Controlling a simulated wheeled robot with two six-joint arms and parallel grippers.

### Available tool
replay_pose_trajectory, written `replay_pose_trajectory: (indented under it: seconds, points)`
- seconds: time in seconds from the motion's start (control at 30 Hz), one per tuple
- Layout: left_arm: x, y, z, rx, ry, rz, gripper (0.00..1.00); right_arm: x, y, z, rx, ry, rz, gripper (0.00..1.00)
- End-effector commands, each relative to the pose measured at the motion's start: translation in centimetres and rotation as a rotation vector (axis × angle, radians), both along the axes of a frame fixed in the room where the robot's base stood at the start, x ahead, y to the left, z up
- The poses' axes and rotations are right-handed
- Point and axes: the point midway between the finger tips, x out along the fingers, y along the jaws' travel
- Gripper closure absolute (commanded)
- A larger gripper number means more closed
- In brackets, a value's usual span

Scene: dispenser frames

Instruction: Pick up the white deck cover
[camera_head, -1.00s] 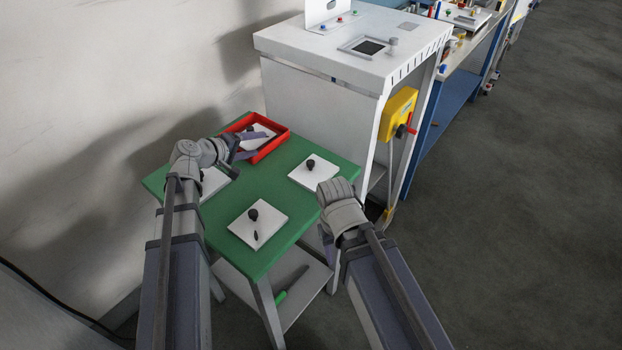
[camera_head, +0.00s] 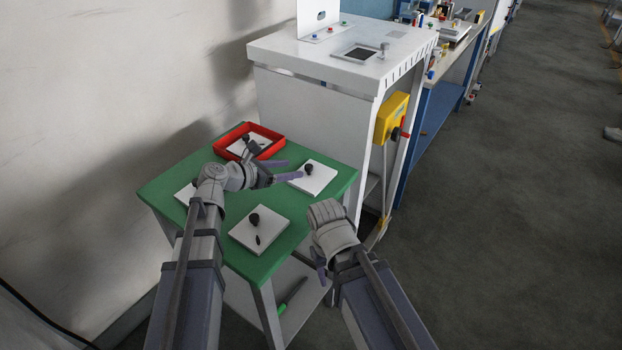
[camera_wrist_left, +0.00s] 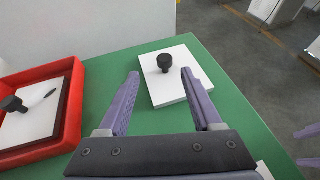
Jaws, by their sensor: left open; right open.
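Several white square plates with black knobs, which look like deck covers, lie on the green table. One white plate (camera_head: 321,179) lies at the table's right corner by the cabinet; it also shows in the left wrist view (camera_wrist_left: 174,90). Its black knob (camera_wrist_left: 165,63) stands upright. My left gripper (camera_head: 294,170) is open and empty, its fingertips just short of this plate; in the wrist view the fingers (camera_wrist_left: 160,74) straddle its near part, apparently above it. My right gripper (camera_head: 320,266) is beside the table's right edge, fingers mostly hidden by its wrist.
A red tray (camera_head: 217,151) at the back holds another white plate (camera_head: 240,145). Another plate (camera_head: 247,236) lies at the front, and one (camera_head: 184,193) is partly hidden by my left arm. The white cabinet (camera_head: 310,110) stands directly behind the green table (camera_head: 165,182).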

Motion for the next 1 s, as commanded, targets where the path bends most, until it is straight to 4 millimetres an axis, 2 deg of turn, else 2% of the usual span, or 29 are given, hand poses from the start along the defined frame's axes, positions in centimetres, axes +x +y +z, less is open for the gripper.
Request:
replay_pose_trajectory:
  seconds: [0.3,0.53,0.8,1.0]
  points:
    - [1.5,-1.8,-1.1,0.002,-0.003,-0.002,0.34,0.0,0.0,-1.1,0.0,0.0,0.0,0.5]
    - [1.7,-2.3,-1.3,0.002,-0.003,-0.002,0.34,0.0,0.0,-1.3,0.0,0.0,0.0,0.5]
    - [3.4,-5.3,-2.8,0.004,-0.003,-0.003,0.34,0.0,0.0,-2.8,0.0,0.0,0.0,0.5]
    - [4.0,-6.2,-3.0,0.003,-0.003,-0.001,0.34,0.0,0.0,-3.0,0.0,0.0,0.0,0.5]
